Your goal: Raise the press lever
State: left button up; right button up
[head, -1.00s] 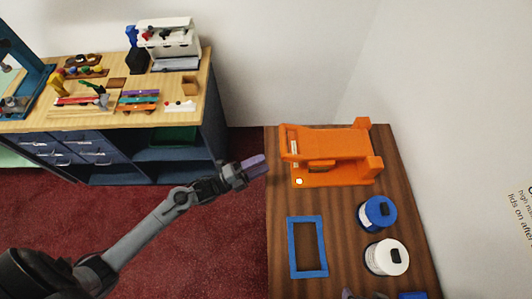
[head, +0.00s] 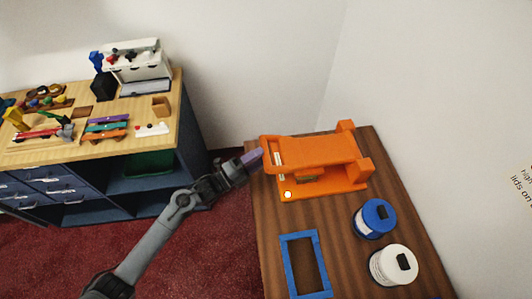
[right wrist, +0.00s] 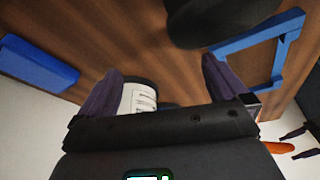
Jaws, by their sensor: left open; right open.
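The orange press (head: 345,185) stands on the dark wooden counter. Its broad orange lever (head: 315,151) is tilted up at the front end, with an open gap between it and the base. Something small and greenish-brown (head: 306,179) shows in that gap. My left gripper (head: 253,157), with purple fingers, is at the lever's front left end; I cannot tell whether it touches. It is open. My right gripper (right wrist: 160,66) shows only in the right wrist view, open over the counter, with a white labelled jar (right wrist: 140,97) seen beyond its fingers.
A blue frame (head: 285,265), a blue-lidded jar (head: 374,218) and a white-lidded jar (head: 393,265) are on the counter (head: 350,275) in front of the press. A wall is to the right. A workbench (head: 60,150) with tools stands left, across red carpet.

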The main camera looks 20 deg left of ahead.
pick_arm(q)
jog(key=shift+x, duration=1.65)
grip_shut()
